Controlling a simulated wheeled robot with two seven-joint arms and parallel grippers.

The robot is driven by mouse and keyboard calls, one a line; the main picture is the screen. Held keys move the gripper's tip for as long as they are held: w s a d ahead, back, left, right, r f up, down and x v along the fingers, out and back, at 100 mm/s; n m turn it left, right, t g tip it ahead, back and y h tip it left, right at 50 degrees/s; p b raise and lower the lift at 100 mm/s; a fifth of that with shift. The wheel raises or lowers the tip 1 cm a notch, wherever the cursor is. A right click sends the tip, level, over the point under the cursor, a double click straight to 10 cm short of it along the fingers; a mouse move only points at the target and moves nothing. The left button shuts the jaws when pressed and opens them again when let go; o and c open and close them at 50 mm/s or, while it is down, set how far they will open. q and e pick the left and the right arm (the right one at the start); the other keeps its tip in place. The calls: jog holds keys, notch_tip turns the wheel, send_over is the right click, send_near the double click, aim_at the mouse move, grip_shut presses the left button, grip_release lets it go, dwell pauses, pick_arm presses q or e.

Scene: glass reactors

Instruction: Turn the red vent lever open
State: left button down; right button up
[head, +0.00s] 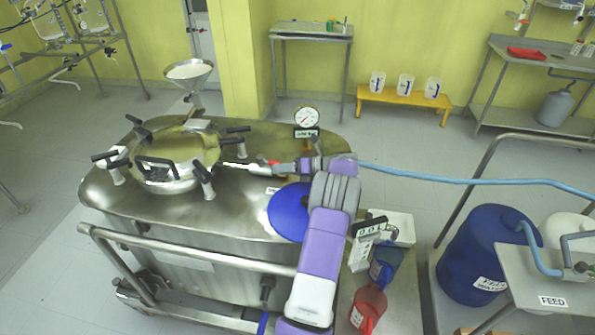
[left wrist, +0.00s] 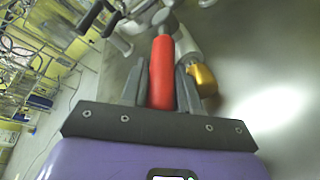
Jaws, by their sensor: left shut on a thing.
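The red vent lever (left wrist: 161,62) lies lengthwise between the two dark fingers of my left gripper (left wrist: 163,80) in the left wrist view, its far end at a grey metal fitting. My left gripper (head: 283,167) is shut on it. In the head view only a small bit of the red lever (head: 274,162) shows at the fingertips, over the steel reactor lid (head: 236,196); the rest is hidden by the gripper. A brass-coloured fitting (left wrist: 203,80) sits just right of the right finger. My right gripper is not in view.
A round hatch with black-handled clamps (head: 172,160) is left of the gripper. A pressure gauge (head: 306,118) stands behind it, a funnel (head: 190,72) at the back left. A blue disc (head: 290,209) lies near my arm. A blue hose (head: 450,179) runs right.

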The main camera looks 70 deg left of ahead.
pick_arm(q)
jog(key=shift+a, duration=0.1)
dwell(0.4)
jog(key=c, duration=0.9)
grip_release()
jog(key=shift+w, duration=0.15)
